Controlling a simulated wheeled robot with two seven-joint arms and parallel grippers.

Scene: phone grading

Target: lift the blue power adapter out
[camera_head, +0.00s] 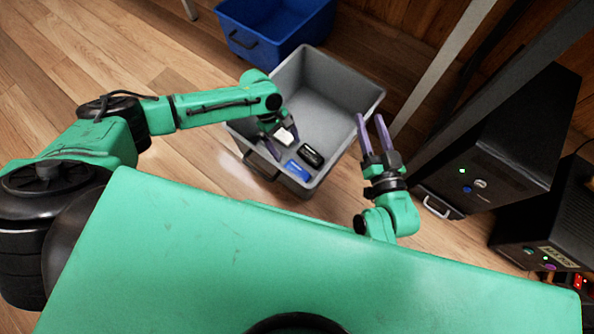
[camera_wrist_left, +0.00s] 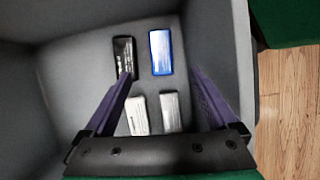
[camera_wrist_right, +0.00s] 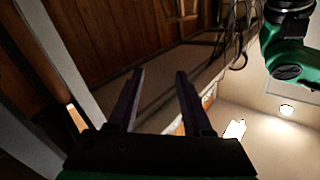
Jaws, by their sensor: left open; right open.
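The blue power adapter (camera_head: 297,170) lies on the floor of the grey bin (camera_head: 356,88), near its front wall. It also shows in the left wrist view (camera_wrist_left: 160,52), upper middle, beyond my fingers. A black adapter (camera_head: 311,155) lies beside it, also in the left wrist view (camera_wrist_left: 124,58). Two white adapters (camera_wrist_left: 138,115) (camera_wrist_left: 171,111) lie closer, between my left fingers. My left gripper (camera_head: 279,143) is open and empty, reaching into the bin above the white adapters. My right gripper (camera_head: 370,128) is open and empty, outside the bin to its right, fingers pointing up.
A blue bin (camera_head: 268,28) stands behind the grey one. Metal table legs (camera_head: 440,65) and black computer cases (camera_head: 500,140) stand to the right. Wooden floor (camera_head: 180,50) is clear to the left of the bins.

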